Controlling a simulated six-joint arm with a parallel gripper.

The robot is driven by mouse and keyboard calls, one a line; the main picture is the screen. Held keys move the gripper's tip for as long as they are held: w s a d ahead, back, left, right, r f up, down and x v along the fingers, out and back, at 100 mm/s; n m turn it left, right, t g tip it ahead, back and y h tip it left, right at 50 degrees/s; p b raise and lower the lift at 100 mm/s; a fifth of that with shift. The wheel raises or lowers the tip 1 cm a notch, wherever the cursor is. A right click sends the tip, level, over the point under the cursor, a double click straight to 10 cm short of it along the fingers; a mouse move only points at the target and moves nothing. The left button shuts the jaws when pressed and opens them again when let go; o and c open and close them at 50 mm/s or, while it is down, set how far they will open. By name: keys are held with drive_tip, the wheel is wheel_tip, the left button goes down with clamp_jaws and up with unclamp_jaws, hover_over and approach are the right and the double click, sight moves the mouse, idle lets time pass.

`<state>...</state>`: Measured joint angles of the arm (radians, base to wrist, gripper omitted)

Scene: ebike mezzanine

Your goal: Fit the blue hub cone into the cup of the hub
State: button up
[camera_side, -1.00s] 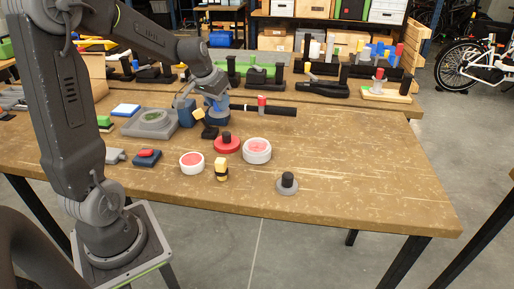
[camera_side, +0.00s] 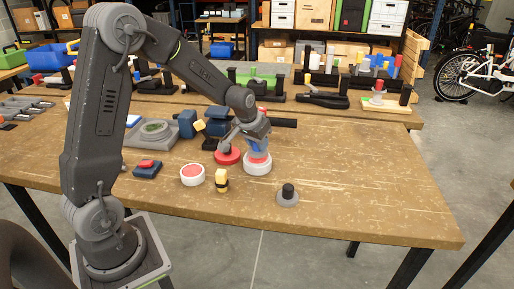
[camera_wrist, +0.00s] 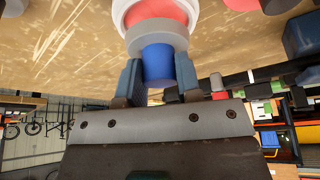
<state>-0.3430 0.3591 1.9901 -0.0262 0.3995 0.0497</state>
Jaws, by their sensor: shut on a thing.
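My gripper (camera_side: 258,138) is shut on the blue hub cone (camera_side: 259,146), just above a round white-rimmed cup (camera_side: 257,169) with a red inside. In the wrist view, my gripper (camera_wrist: 158,78) has one finger on each side of the blue cone (camera_wrist: 158,62). A grey ring (camera_wrist: 157,36) sits at the cone's far end, in front of the red inside of the white-rimmed cup (camera_wrist: 122,18). I cannot tell whether the cone touches the cup. No part is labelled as the hub, so I cannot tell whether this cup is the hub's.
A red disc (camera_side: 228,158) with a black knob stands close left of the cup. A second white-rimmed red cup (camera_side: 192,175), a yellow-and-black piece (camera_side: 221,181) and a grey disc with a black knob (camera_side: 287,196) stand nearer. Blue vises (camera_side: 188,122) stand behind.

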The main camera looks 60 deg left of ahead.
drive_tip(key=shift+f, duration=1.15)
drive_tip(key=o, duration=0.9)
drive_tip(key=shift+f, duration=0.1)
drive_tip(key=v, duration=1.2)
drive_tip(key=s+d+r+m, duration=0.1)
drive_tip(key=s+d+r, duration=0.1)
drive_tip(key=s+d, duration=0.2)
drive_tip(key=s+d+r+m+h, duration=0.1)
drive_tip(key=s+d+r, duration=0.1)
drive_tip(key=s+d, duration=0.3)
drive_tip(key=s+d+r+m+t, duration=0.1)
drive_tip(key=s+d, duration=0.4)
drive_tip(key=s, duration=0.5)
drive_tip(key=shift+s+r+m, duration=0.3)
drive_tip(key=shift+r, duration=0.2)
